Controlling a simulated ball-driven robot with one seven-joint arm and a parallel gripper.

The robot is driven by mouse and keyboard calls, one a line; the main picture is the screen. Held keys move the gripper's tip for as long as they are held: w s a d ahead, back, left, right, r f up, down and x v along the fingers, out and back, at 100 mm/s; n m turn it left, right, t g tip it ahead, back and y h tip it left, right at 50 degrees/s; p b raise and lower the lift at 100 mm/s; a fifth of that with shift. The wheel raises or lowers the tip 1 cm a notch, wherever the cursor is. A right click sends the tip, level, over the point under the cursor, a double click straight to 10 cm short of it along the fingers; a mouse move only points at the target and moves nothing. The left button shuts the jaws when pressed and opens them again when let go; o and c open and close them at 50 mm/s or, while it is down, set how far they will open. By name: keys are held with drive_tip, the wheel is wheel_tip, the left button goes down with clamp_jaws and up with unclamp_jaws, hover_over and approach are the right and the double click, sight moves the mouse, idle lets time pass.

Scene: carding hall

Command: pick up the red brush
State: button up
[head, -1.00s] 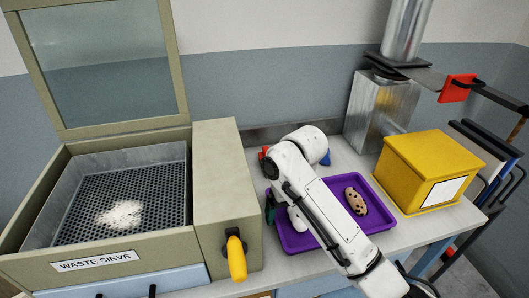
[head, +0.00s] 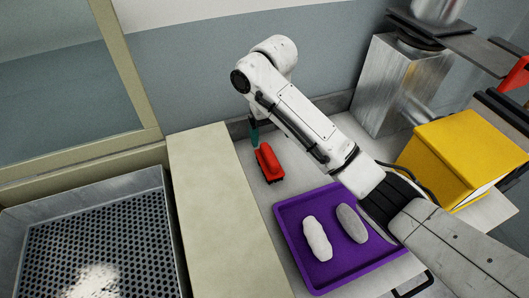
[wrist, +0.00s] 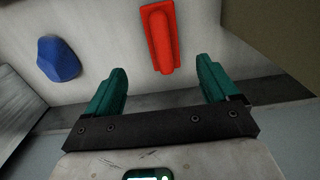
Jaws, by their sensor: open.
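The red brush (head: 269,163) lies on the pale bench between the sieve's side housing and the wall, behind the purple tray. In the wrist view the red brush (wrist: 160,38) has a flat base with a raised handle, and its near end lies just ahead of the gap between the fingers. My gripper (wrist: 162,72) is open and empty, its two teal fingers apart. In the head view my gripper (head: 254,138) points down at the brush's far end; my arm hides part of it. I see no contact.
A purple tray (head: 290,250) holds a white roll (head: 317,238) and a grey roll (head: 352,222). A blue object (wrist: 58,60) lies left of the brush in the wrist view. A yellow box (head: 455,155) stands right. The waste sieve (head: 225,230) flanks the bench at left.

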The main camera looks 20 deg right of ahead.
sight(269, 153)
wheel_tip(269, 153, down, 5)
drive_tip(key=shift+f+b, duration=0.1)
drive_tip(key=shift+b, duration=0.65)
drive_tip(key=shift+a+f+p, duration=0.2)
drive_tip(key=shift+f+p, duration=0.25)
drive_tip(key=shift+f, duration=2.25)
drive_tip(key=shift+c, duration=0.2)
drive_tip(key=c, duration=1.2)
